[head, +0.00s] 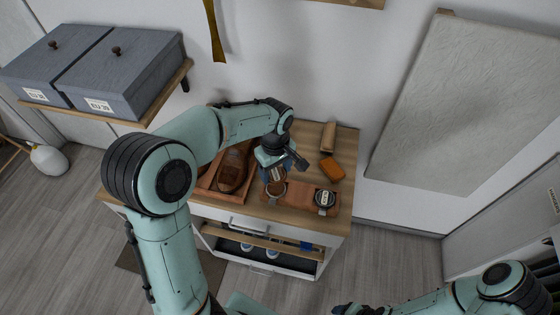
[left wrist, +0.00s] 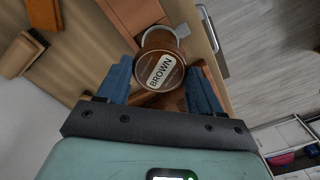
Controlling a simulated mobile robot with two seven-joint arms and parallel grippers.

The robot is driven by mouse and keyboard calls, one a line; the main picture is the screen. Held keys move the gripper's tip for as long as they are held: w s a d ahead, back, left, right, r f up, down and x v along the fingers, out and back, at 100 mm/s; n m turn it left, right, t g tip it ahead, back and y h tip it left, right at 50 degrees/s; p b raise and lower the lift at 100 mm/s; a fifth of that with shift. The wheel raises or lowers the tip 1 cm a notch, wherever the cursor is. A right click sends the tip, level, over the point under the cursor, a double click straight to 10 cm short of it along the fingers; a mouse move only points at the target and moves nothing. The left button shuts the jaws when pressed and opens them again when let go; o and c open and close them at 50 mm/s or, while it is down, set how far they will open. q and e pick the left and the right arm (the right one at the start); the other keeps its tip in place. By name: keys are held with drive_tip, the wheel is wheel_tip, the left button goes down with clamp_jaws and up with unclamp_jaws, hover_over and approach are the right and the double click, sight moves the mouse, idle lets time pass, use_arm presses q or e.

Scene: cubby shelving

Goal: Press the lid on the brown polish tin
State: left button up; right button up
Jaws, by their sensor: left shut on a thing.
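The brown polish lid (left wrist: 160,72), round with a cream BROWN label, sits between the blue fingers of my left gripper (left wrist: 160,82), which is shut on it. In the head view my left gripper (head: 279,167) is over the cabinet top, with the lid (head: 277,175) below it. The open brown tin (head: 275,189) is just in front of the lid on a leather mat (head: 298,190). In the left wrist view the lid partly covers the tin (left wrist: 160,38); I cannot tell whether they touch. My right gripper (head: 358,309) is at the bottom edge, its fingers unclear.
Shoes (head: 231,172) sit in a tray left of the gripper. Grey boxes (head: 120,73) stand on a wall shelf at left.

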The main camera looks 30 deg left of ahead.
sight(276, 188)
use_arm(q)
drive_tip(key=shift+s+f, duration=0.25)
drive_tip(key=shift+f, duration=0.4)
wheel_tip(276, 188, down, 4)
drive_tip(key=shift+f+b, duration=0.1)
drive_tip(key=shift+b, duration=1.1)
drive_tip(key=shift+w+f, duration=0.2)
drive_tip(key=shift+f, duration=0.15)
use_arm(e)
drive_tip(key=shift+s+f, duration=1.75)
drive_tip(key=shift+f, duration=0.2)
use_arm(q)
drive_tip(key=shift+f, duration=0.15)
drive_tip(key=o, duration=1.1)
drive_tip(key=shift+c, duration=0.2)
drive_tip(key=shift+o, duration=0.5)
